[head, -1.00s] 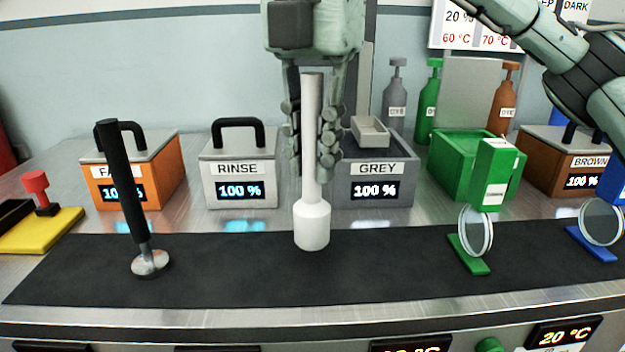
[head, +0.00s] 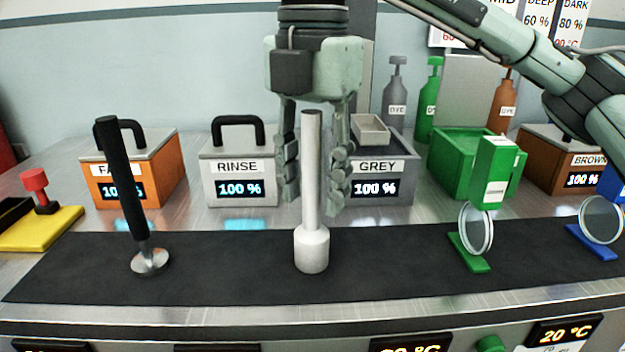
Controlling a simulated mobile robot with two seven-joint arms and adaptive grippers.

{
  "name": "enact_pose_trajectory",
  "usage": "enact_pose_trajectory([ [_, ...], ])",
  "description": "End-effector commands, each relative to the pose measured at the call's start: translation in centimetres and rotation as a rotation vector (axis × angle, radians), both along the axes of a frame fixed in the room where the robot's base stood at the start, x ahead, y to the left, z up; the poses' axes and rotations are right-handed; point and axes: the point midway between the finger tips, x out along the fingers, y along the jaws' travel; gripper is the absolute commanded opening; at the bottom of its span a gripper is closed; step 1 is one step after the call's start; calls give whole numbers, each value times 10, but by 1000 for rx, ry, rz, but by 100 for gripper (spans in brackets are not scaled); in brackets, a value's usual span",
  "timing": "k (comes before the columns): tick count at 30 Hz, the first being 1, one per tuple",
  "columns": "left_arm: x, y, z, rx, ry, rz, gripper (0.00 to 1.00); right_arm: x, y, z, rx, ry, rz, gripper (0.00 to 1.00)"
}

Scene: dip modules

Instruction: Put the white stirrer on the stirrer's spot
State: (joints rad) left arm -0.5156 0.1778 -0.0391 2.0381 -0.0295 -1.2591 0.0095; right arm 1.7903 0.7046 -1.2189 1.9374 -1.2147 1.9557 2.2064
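The white stirrer (head: 312,248), a thin rod with a thick round foot, stands upright on the black mat (head: 400,262) in the middle of the head view. My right gripper (head: 314,205) hangs down over it, with one finger to each side of the rod. The fingers look spread, with a narrow gap to the rod on both sides. No separate marking for the stirrer's spot shows; the foot covers the mat beneath it. My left gripper is not in view.
A black rod with a metal foot (head: 150,261) stands on the mat at left. Behind are orange (head: 170,173), rinse (head: 252,165), grey (head: 398,168), green (head: 447,155) and brown boxes (head: 545,150). Round glasses on green (head: 469,255) and blue bases (head: 592,246) stand right.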

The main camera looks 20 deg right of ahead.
Motion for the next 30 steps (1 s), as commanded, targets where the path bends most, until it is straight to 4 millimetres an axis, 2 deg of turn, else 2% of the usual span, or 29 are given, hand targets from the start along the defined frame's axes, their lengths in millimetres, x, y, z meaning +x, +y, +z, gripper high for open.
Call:
enact_pose_trajectory([
  [8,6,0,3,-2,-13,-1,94,0,0,5,0,0,0,39],
  [9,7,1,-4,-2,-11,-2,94,0,0,8,1,-2,0,39],
  [14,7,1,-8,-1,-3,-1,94,0,1,38,3,-3,1,39],
  [15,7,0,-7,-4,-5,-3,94,1,1,50,0,-6,-1,39],
  [21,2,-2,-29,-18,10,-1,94,0,0,93,0,-4,-1,39],
  [25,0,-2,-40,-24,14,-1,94,0,0,111,-2,-1,0,39],
  [30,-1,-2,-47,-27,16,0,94,0,0,122,-1,0,2,39],
])
